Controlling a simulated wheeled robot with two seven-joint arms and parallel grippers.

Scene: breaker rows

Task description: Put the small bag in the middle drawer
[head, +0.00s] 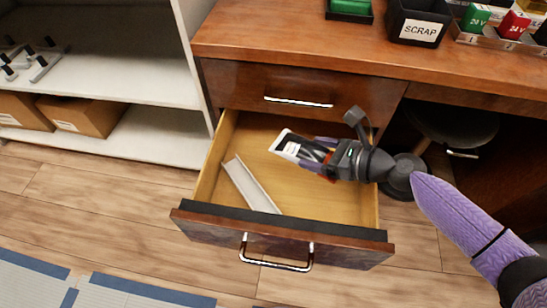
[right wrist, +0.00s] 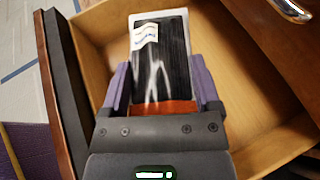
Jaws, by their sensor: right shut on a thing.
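The small bag (head: 288,145) is a flat pack with a white edge, a dark front and a white label. My right gripper (head: 318,153) is shut on it and holds it over the open drawer (head: 350,213). In the right wrist view the bag (right wrist: 160,62) stands out between the two purple fingers (right wrist: 163,90), with a red-orange band at its near end. The drawer's wooden inside also shows there (right wrist: 240,60). I cannot tell whether the bag touches the drawer floor. My left gripper is not in view.
A pale channel-shaped strip (head: 250,186) lies in the drawer's left part. A closed drawer (head: 300,88) with a metal handle is above. The desk top holds a black SCRAP bin (head: 418,28). A white shelf (head: 140,80) with cardboard boxes (head: 80,115) stands at left.

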